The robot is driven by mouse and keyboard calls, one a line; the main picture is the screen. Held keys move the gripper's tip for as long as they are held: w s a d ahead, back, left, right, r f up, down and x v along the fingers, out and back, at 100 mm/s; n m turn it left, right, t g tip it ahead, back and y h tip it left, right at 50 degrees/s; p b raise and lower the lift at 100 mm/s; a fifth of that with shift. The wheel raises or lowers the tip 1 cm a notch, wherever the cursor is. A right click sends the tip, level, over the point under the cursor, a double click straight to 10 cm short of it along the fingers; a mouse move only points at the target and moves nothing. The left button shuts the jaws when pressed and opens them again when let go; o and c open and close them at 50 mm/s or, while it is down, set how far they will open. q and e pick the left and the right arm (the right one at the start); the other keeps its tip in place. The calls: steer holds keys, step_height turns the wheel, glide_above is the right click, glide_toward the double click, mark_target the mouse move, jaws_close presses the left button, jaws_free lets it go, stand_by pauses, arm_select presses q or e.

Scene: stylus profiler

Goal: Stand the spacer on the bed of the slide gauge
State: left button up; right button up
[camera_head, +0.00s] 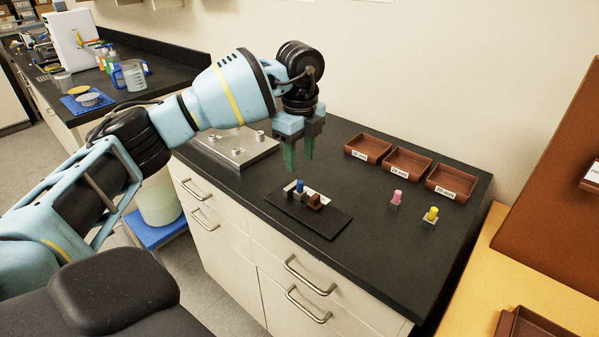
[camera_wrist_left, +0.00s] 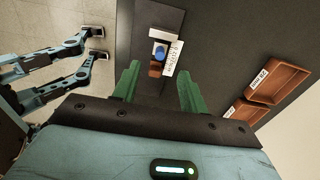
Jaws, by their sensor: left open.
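The slide gauge (camera_head: 325,222) is a dark flat base on the black counter, with a grey block, a brown block (camera_head: 316,201) and a white label on it. A blue-topped piece (camera_head: 299,187), probably the spacer, is on the gauge by the grey block; I cannot tell how it is seated. My left gripper (camera_head: 300,168) points down above the gauge, its green fingers open and empty. In the left wrist view the blue top (camera_wrist_left: 160,51) shows just beyond the gap between the fingertips (camera_wrist_left: 158,68). My right gripper is not in view.
Pink-topped (camera_head: 396,199) and yellow-topped (camera_head: 430,217) pieces stand on the counter to the right. Behind them are three brown trays (camera_head: 407,163) with labels. A grey metal plate (camera_head: 237,150) with pegs lies left of the gripper. The counter between gauge and trays is clear.

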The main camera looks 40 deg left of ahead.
mark_target(300, 181)
arm_select(q)
step_height(300, 181, up, 4)
steer(key=shift+f, duration=0.25)
